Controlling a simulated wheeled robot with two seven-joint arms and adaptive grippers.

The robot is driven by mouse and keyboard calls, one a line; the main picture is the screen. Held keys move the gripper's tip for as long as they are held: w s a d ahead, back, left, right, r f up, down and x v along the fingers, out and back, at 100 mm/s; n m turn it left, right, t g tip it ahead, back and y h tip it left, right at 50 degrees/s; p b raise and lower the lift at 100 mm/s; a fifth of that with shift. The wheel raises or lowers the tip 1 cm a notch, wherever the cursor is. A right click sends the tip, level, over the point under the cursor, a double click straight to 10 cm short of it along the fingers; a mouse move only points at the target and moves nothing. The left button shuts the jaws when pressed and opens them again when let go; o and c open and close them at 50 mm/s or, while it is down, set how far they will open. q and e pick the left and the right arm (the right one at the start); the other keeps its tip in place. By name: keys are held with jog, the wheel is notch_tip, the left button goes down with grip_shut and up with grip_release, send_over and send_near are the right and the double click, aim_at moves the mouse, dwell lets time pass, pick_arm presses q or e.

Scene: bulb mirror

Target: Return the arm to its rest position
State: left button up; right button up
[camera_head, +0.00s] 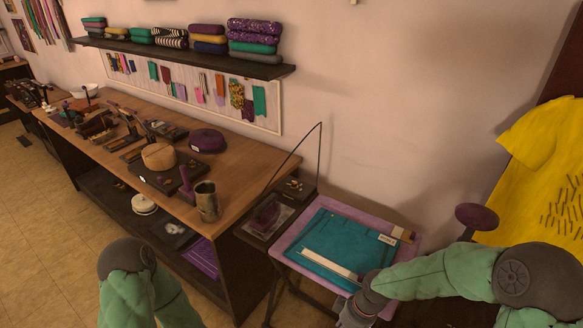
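My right arm (440,272), green with dark grey joints, reaches in from the right edge over the front of the small purple table (285,241). Its grey wrist end with the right gripper (354,313) is at the bottom edge, by the table's front right corner. The fingers are cut off or too small to make out, so I cannot tell whether they are open or hold anything. My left arm (150,297) shows only as a green link with a dark joint at the bottom left. The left gripper is out of view.
A teal mat (335,238) with a white strip (331,264) lies on the small table. A wooden workbench (232,165) with tools and a metal cup (207,201) stands to the left. A yellow shirt (540,150) and a round purple-topped object (477,216) are at the right.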

jog(key=s+a+f+m, duration=0.2)
jog(key=s+f+m, duration=0.2)
jog(key=f, duration=0.4)
jog(key=s+a+f+m+y, duration=0.1)
jog(key=s+a+f+m, duration=0.1)
jog(key=s+f+m, duration=0.3)
notch_tip(320, 180, down, 4)
jog(key=shift+s+a+t, duration=0.15)
jog(key=shift+s+t, duration=0.15)
jog(key=shift+s, duration=0.4)
